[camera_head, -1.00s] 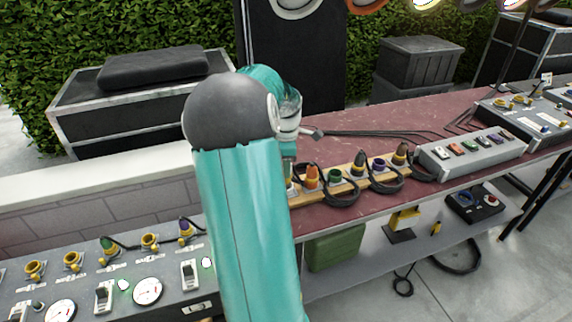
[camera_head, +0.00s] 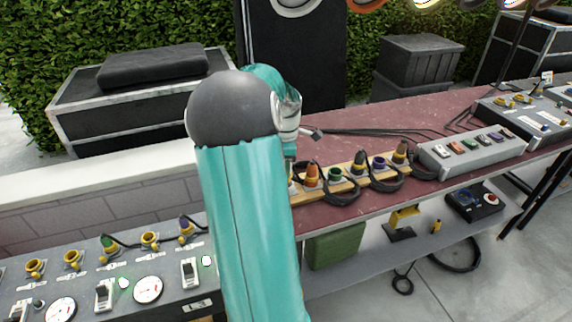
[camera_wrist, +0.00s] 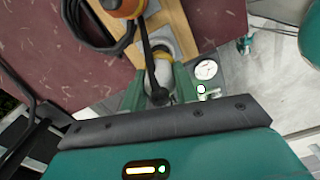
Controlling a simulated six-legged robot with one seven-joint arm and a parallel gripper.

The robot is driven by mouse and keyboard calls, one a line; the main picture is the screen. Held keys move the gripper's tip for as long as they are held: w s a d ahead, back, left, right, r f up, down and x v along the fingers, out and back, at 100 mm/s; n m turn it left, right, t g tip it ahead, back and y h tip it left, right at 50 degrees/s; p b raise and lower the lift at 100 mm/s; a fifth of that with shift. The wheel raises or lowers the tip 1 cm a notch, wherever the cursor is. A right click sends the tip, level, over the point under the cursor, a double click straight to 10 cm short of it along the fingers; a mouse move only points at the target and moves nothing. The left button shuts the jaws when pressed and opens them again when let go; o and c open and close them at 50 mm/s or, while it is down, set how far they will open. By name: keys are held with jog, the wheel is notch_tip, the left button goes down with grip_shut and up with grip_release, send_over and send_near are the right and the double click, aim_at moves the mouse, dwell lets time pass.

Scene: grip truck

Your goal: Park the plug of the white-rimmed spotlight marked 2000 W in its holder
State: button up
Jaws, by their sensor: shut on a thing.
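My gripper (camera_wrist: 160,84) is shut on a pale plug (camera_wrist: 162,72), whose black cable runs up past it in the wrist view. The plug is over or in the yellow-ringed socket (camera_wrist: 160,50) at the end of the wooden holder board (camera_wrist: 178,22); I cannot tell whether it is seated. In the head view the holder board (camera_head: 310,196) lies on the red table, and my arm hides most of the gripper and plug. A white-rimmed spotlight (camera_head: 297,8) is cut off at the top edge; no wattage mark is readable.
An orange plug (camera_head: 311,176) stands beside the gripper, with several more plugs and looped black cables to the right. A grey switch box (camera_head: 470,152) is beyond them. The grey socket panel (camera_head: 125,270) with dials is at the lower left.

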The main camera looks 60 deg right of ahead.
jog(key=shift+f, duration=1.65)
dwell(0.7)
jog(key=o, duration=1.5)
jog(key=shift+c, duration=0.2)
jog(key=shift+r, duration=0.1)
jog(key=shift+r, duration=2.4)
